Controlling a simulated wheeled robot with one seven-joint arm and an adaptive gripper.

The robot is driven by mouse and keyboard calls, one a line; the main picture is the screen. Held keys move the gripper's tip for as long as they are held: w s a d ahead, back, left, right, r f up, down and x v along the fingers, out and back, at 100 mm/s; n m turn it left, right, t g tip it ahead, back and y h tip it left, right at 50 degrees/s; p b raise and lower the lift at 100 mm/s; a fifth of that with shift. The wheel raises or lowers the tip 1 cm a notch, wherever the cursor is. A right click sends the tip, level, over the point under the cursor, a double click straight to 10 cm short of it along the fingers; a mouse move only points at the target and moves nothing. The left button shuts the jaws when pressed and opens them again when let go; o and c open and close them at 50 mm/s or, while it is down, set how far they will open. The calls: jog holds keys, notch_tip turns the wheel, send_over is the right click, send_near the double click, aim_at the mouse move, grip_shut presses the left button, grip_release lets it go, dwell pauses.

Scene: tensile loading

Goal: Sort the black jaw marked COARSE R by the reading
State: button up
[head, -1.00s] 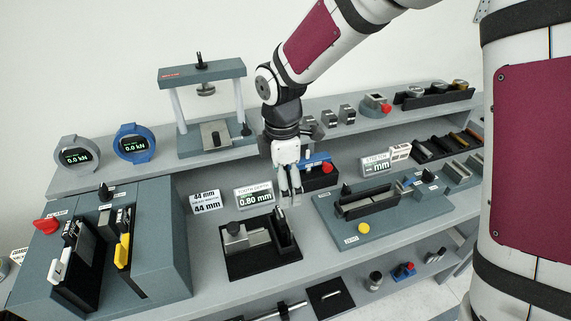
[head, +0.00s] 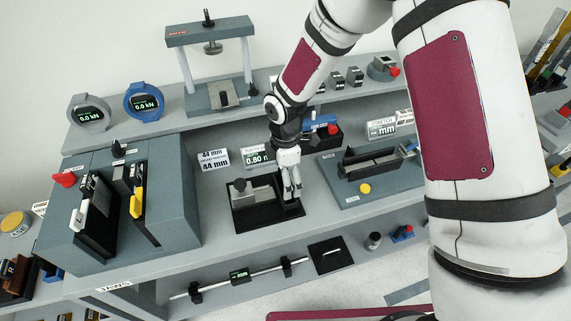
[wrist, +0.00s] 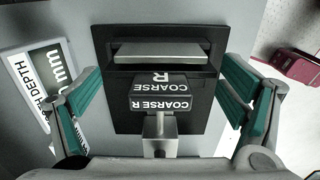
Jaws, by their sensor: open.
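The black jaw marked COARSE R (wrist: 161,95) stands in the black gauge base (wrist: 120,120) in the wrist view, its lettering upside down there. A metal block and post (wrist: 158,130) touch or nearly touch its near side. My gripper (wrist: 163,98) is open, with one teal-padded finger on each side of the jaw and apart from it. In the head view my gripper (head: 291,190) is low over the right part of the gauge base (head: 240,222) and hides most of the jaw. The tooth depth display (head: 257,158) reads 0.80, partly hidden by my arm.
A stretch fixture (head: 370,165) stands close at the right. A 44 mm card (head: 213,160) stands behind the gauge. A load frame (head: 212,60) is on the upper shelf.

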jog(key=shift+f, duration=0.9)
jog(key=c, duration=1.6)
jog(key=shift+c, duration=0.2)
jog(key=o, duration=1.9)
jog(key=shift+r, duration=0.15)
notch_tip(320, 180, up, 12)
jog(key=shift+f, duration=0.1)
